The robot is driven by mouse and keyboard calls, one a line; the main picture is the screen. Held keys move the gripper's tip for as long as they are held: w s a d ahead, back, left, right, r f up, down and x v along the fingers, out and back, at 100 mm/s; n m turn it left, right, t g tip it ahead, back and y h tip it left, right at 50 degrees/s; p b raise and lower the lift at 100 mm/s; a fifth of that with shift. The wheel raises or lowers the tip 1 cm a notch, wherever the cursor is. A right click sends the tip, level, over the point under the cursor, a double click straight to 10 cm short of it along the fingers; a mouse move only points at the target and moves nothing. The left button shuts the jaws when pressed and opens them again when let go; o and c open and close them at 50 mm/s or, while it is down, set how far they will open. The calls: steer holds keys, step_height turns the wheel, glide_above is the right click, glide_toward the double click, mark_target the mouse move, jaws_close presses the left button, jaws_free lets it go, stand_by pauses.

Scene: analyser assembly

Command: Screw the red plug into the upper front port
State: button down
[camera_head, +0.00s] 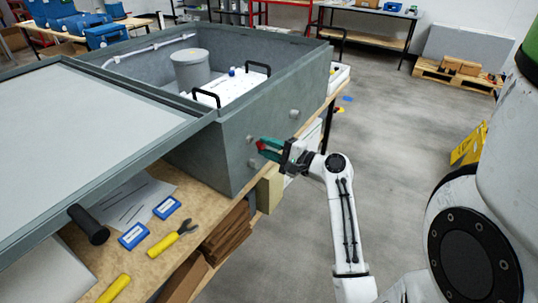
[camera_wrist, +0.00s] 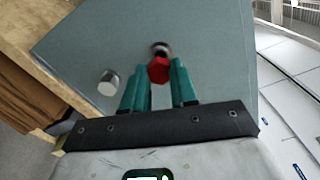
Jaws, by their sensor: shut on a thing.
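The red plug (camera_wrist: 159,72) is between the green fingertips of my gripper (camera_wrist: 160,78), which is shut on it. In the wrist view its far end meets or covers a dark round port (camera_wrist: 160,48) on the grey front wall. I cannot tell how deep it sits. In the head view the plug (camera_head: 261,146) shows as a small red spot at the tips of my gripper (camera_head: 268,150), close against the front of the grey analyser housing (camera_head: 210,155). The fingers hide part of the plug and port.
A silver fitting (camera_wrist: 108,82) sticks out of the wall beside the plug. The workbench (camera_head: 150,193) holds a yellow-handled tool (camera_head: 172,240), blue boxes (camera_head: 133,236) and a black cylinder (camera_head: 88,224). The housing's open top shows a grey container (camera_head: 190,70).

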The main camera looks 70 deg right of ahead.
steer(key=n+b, duration=0.6)
steer(key=n, duration=0.1)
steer(key=shift+w+f+b, duration=0.25)
steer(key=shift+b, duration=0.15)
steer(key=shift+d+r+n+b, duration=0.1)
steer(key=shift+r+n+b, duration=0.1)
steer(key=shift+n+b, duration=0.95)
steer(key=shift+w+p, duration=0.1)
steer(key=shift+p, duration=0.4)
steer(key=shift+w+d, duration=0.15)
steer(key=shift+w, duration=0.55)
stand_by(1.1)
steer(key=c, duration=1.5)
jaws_free()
jaws_close()
steer(key=shift+r+p, duration=0.15)
steer(key=shift+p, duration=0.3)
